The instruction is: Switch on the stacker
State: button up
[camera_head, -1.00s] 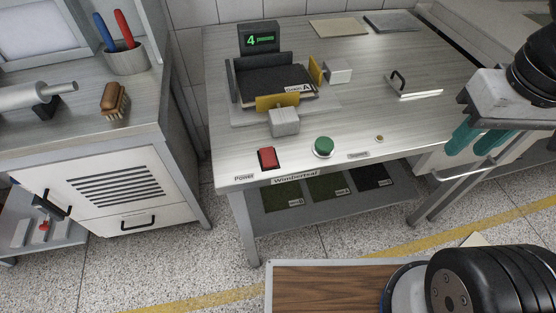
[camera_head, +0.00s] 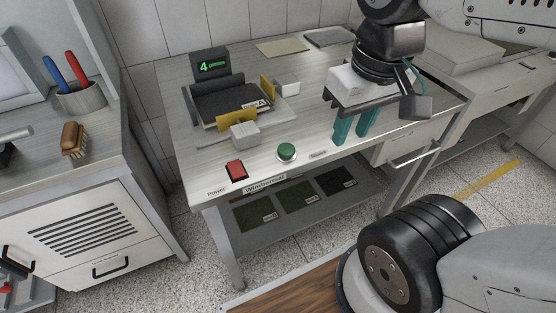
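The stacker is the unit built on the metal table (camera_head: 178,133). It has a dark sheet tray (camera_head: 232,103), yellow guides with grey blocks, and a display (camera_head: 211,66) lit with a green 4. A red rocker switch (camera_head: 236,170) labelled "Power" is at the front left edge. A green round button (camera_head: 287,152) is to its right. My gripper (camera_head: 351,138) hangs over the front right part of the table, to the right of both controls and apart from them. Its two teal fingers point down with an empty gap between them.
Two flat sheets (camera_head: 283,47) lie at the back of the table. Dark green and black sheets (camera_head: 297,197) lie on the shelf below. The space above the table's front left is clear.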

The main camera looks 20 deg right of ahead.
aim_at(235, 168)
jog(key=z, duration=0.9)
jog(key=k, duration=0.9)
jog(key=u, duration=0.85)
jog(key=i, duration=0.5)
jog(key=u, duration=0.05)
